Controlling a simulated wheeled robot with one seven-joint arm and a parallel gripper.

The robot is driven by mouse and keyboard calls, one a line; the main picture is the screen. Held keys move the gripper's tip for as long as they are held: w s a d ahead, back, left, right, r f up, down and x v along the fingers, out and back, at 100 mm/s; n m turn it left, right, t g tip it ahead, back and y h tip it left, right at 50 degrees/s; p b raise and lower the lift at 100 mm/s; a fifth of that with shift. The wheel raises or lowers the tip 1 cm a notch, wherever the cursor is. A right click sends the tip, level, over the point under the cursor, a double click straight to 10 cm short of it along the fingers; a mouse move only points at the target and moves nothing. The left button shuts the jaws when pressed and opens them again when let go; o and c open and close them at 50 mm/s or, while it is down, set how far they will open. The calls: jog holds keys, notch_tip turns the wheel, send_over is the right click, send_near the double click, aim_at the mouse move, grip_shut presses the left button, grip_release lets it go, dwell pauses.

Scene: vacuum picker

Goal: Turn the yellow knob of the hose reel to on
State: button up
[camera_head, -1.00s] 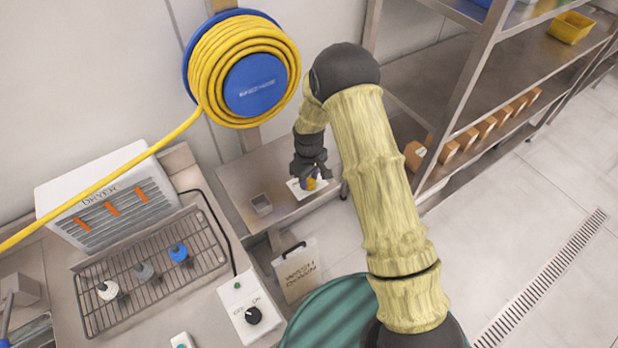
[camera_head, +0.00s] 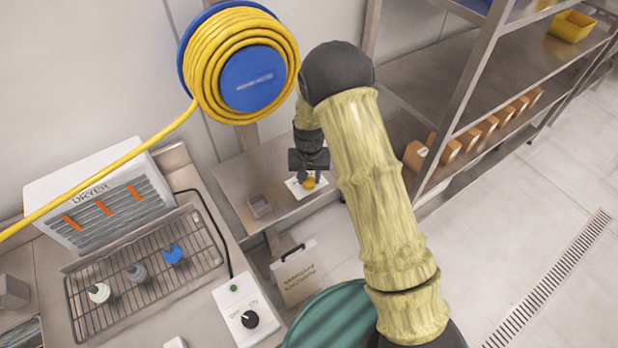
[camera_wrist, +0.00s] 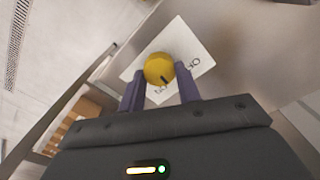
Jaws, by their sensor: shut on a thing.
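The yellow knob (camera_head: 309,182) sits on a white plate (camera_head: 295,190) on the low metal bench below the hose reel (camera_head: 246,78). In the wrist view the knob (camera_wrist: 159,68) shows between the two fingers of my gripper (camera_wrist: 160,86). My gripper is shut on the knob, one finger at each side. A dark pointer mark shows on the knob's lower right edge. The white plate (camera_wrist: 201,50) carries dark letters, partly hidden and hard to read. In the head view my gripper (camera_head: 309,168) is right above the knob and hides part of it.
A "wash down" sign (camera_head: 296,274) stands below. A rack (camera_head: 140,265) with small bottles and a dial box (camera_head: 247,316) lie at left. Shelving (camera_head: 490,110) with several orange-brown blocks stands at right.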

aim_at(310, 179)
jog(key=m, duration=0.6)
jog(key=shift+m, duration=0.3)
jog(key=shift+r, duration=0.1)
jog(key=o, duration=1)
jog(key=shift+d, duration=0.1)
jog(key=shift+c, duration=0.2)
notch_tip(310, 179, up, 17)
jog(key=b, duration=0.3)
jog(key=shift+r, duration=0.15)
